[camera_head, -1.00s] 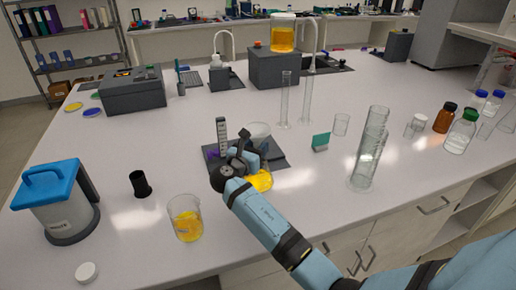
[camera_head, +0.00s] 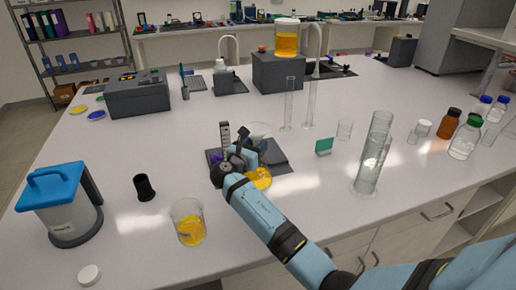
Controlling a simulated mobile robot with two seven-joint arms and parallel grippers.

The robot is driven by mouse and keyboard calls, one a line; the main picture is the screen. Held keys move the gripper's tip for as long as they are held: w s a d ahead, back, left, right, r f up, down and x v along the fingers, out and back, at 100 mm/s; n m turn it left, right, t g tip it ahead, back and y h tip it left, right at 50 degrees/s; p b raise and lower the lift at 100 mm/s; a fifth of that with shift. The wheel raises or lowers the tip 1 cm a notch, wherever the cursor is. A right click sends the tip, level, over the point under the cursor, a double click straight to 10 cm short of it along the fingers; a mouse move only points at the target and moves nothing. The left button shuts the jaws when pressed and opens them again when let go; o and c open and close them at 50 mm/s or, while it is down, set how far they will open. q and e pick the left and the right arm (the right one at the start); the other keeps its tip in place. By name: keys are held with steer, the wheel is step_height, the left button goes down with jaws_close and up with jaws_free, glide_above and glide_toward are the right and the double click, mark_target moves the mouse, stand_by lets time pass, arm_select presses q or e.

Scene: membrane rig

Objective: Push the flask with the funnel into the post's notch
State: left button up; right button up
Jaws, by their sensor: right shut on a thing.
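My right gripper (camera_head: 240,150) is at the dark mat (camera_head: 285,168) in the middle of the bench. Its arm hides most of what it holds. The flask (camera_head: 261,178), with yellow liquid, shows just in front of the gripper, and the clear funnel (camera_head: 259,132) stands above it. The gripper looks closed around the upper part of the flask and funnel. The post (camera_head: 225,134), light with dark marks, rises at the left of the gripper. I cannot see the notch, nor whether the flask touches the post. My left gripper is not in view.
A beaker of yellow liquid (camera_head: 190,226) stands in front left, with a black cylinder (camera_head: 144,187) behind it. A small green card (camera_head: 323,147) and tall glass cylinders (camera_head: 370,165) stand to the right.

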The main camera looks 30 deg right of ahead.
steer(key=shift+w+d+f, duration=0.1)
steer(key=shift+w+d, duration=0.1)
steer(key=shift+w, duration=1.1)
steer(key=shift+w+d, duration=0.15)
steer(key=shift+w, duration=0.4)
steer(key=o, duration=1.2)
steer(key=shift+w, duration=0.1)
